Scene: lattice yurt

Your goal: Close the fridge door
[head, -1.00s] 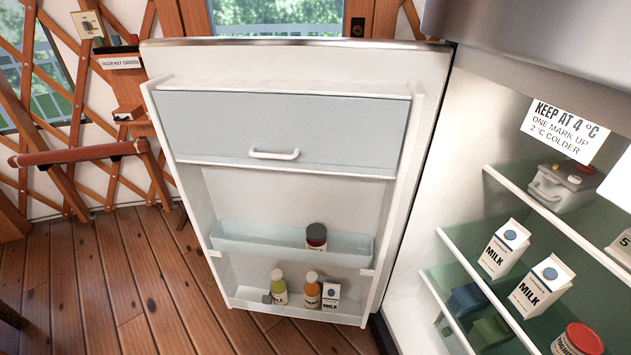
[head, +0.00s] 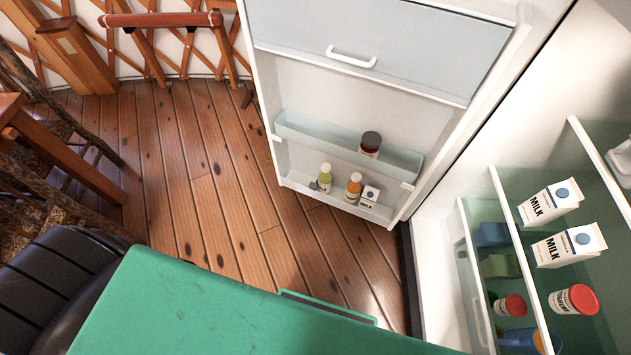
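The fridge door (head: 310,93) stands wide open in the head view, hinged at its right side beside the fridge body (head: 434,270). Its inner face is toward me, with a pale lidded compartment and white handle (head: 351,57) at the top. Lower door shelves (head: 289,130) hold a dark-lidded jar (head: 369,144), two small bottles and a small milk carton (head: 369,196). The door's top edge is out of the picture. Neither of my grippers is in view.
Inside the fridge are milk cartons (head: 549,202), red-lidded tubs (head: 574,299) and coloured boxes on shelves. A green surface (head: 200,312) fills the lower middle, with a black part at its left that I cannot identify. Bare plank floor (head: 215,200) lies left of the door. A wooden rail stands behind.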

